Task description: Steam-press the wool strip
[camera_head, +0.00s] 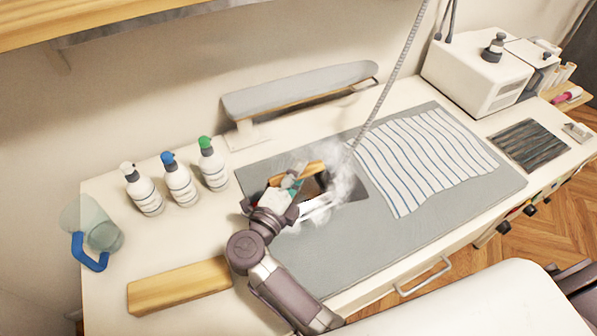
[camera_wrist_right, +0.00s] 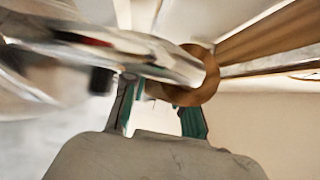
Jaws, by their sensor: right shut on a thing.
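The dark grey wool strip (camera_head: 257,173) lies flat on the grey pressing mat (camera_head: 420,210); its middle is hidden by my gripper, the iron and steam. My right gripper (camera_head: 292,186) is shut on the iron's handle. The iron (camera_head: 316,207) is over the strip amid white steam; I cannot tell whether its sole touches the cloth. In the right wrist view, the wooden handle (camera_wrist_right: 207,78) and shiny, blurred iron body (camera_wrist_right: 150,58) show near the teal fingers. My left gripper is not in view.
A hose (camera_head: 392,85) rises above the iron. A striped cloth (camera_head: 425,160) covers the mat's right part. A sleeve board (camera_head: 300,90), spray bottles (camera_head: 180,186), a jug (camera_head: 103,236), a wooden block (camera_head: 180,287) and a white steam unit (camera_head: 480,75) surround the mat. Its front is clear.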

